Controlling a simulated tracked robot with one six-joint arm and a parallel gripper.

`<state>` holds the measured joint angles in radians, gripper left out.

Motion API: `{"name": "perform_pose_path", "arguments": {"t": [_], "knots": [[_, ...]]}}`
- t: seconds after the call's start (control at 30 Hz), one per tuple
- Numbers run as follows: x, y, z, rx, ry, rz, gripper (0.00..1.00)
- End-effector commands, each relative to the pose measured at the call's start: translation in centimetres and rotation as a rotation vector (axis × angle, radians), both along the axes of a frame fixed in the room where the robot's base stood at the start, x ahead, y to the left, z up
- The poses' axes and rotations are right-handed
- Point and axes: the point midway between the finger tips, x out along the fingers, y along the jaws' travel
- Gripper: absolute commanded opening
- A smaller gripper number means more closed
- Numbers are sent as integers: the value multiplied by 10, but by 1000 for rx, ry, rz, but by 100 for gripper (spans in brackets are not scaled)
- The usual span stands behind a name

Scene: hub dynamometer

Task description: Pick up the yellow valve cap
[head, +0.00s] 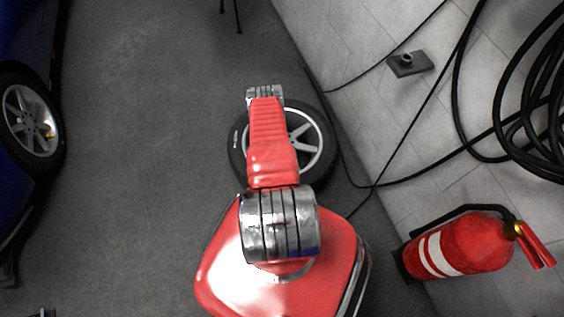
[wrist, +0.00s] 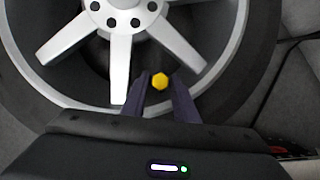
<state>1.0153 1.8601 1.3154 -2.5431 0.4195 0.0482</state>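The yellow valve cap (wrist: 160,81) shows in the wrist view as a small hexagonal shape near the silver rim's edge. It appears in the gap between the dark fingertips of my gripper (wrist: 161,85). The fingers stand apart, with a slim gap visible on each side of the cap. I cannot tell whether the cap is fully between the fingers or just beyond them. The spoked wheel (wrist: 121,70) fills the upper part of this view. In the head view, my red arm reaches over the wheel (head: 318,135) and hides my fingers and the cap.
A blue car's wheel (head: 31,120) stands at the left, with a small yellow spot on it. A red fire extinguisher (head: 462,246) is at the lower right. Black hoses (head: 510,125) hang on the tiled wall at right. The grey floor (head: 150,130) between car and wheel is clear.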

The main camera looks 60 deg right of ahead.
Motion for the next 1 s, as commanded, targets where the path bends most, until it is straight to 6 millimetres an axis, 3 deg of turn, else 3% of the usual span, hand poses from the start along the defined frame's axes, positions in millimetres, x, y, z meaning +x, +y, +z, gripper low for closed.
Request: {"name": "perform_pose_path", "arguments": {"t": [0.37,0.73,1.0], "knots": [[0,0,0,0,0,0,0],[0,-1,4,0,0,0,0],[0,-1,27,0,0,-1,0]]}}
